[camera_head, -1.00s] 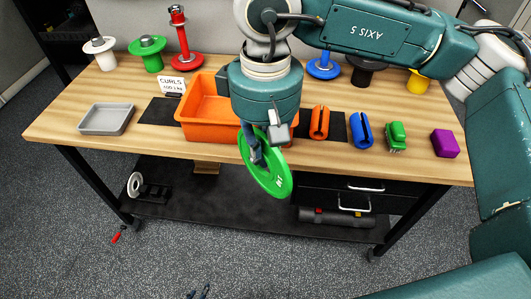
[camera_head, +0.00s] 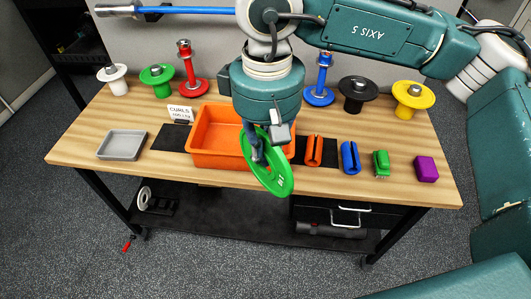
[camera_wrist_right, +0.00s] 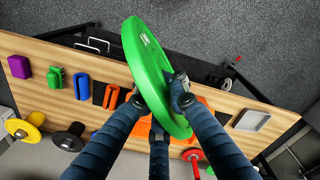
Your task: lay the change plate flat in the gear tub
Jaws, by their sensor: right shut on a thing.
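The change plate (camera_head: 280,178) is a green disc. My right gripper (camera_head: 257,152) is shut on it and holds it tilted steeply, near the tub's front right corner in the head view. The plate's lower part shows past the table's front edge. In the right wrist view, the dark fingers (camera_wrist_right: 158,92) clasp the plate (camera_wrist_right: 150,55) from both faces. The gear tub (camera_head: 215,160) is an open orange box on the table, seen partly behind my right arm and plate. What lies inside its right part is hidden. My left gripper is not in view.
Orange (camera_head: 314,152), blue (camera_head: 350,157) and green (camera_head: 381,163) clips and a purple block (camera_head: 426,169) stand right of the tub. A grey tray (camera_head: 122,145) lies left. Weighted posts, including a red one (camera_head: 190,75), and a CURLS card (camera_head: 181,113) stand behind.

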